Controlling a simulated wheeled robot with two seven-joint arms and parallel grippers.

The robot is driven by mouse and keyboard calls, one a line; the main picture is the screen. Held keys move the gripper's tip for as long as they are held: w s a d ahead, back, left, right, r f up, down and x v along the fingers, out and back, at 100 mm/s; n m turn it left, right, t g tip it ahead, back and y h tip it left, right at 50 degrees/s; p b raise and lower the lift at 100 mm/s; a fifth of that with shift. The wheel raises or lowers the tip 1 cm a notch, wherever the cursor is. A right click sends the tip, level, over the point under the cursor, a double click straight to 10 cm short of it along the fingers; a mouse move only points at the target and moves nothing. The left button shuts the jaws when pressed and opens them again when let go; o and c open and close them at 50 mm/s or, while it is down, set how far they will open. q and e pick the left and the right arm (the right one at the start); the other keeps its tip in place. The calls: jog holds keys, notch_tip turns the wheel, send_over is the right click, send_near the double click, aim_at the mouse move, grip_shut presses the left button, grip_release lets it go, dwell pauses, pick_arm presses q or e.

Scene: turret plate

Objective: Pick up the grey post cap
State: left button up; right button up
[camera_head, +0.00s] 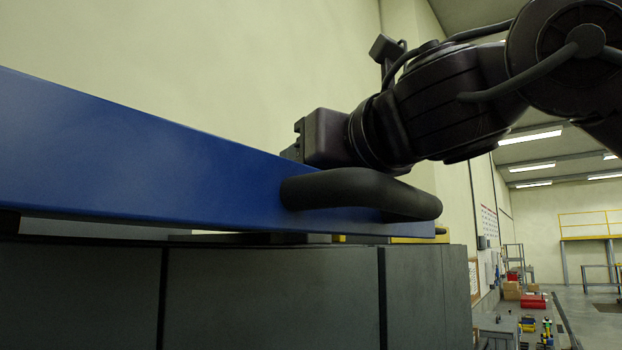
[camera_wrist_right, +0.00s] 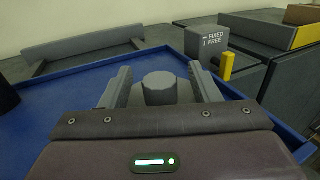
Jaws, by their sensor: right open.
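My right gripper (camera_wrist_right: 160,69) is open, with one grey finger to the left of the cap and one to the right. Gaps show between the cap and the fingers; the cap's lower part is hidden behind the gripper body. In the head view, my right gripper's body (camera_head: 322,138) is behind the blue tray wall (camera_head: 130,150), which hides the fingers and the cap. My left gripper is not in view.
A grey block marked FIXED and FREE (camera_wrist_right: 207,44) with a yellow lever (camera_wrist_right: 227,67) stands right of the cap. A grey bar (camera_wrist_right: 85,44) lies along the back left. A dark handle (camera_head: 360,190) sticks out of the tray wall, above grey cabinets (camera_head: 270,295).

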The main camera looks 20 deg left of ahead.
jog(key=shift+w+a, duration=0.25)
jog(key=shift+a, duration=0.15)
jog(key=shift+s+d, duration=0.1)
jog(key=shift+d, duration=0.1)
jog(key=c, duration=1.2)
jog(key=shift+o, duration=0.2)
jog(key=shift+r, duration=0.1)
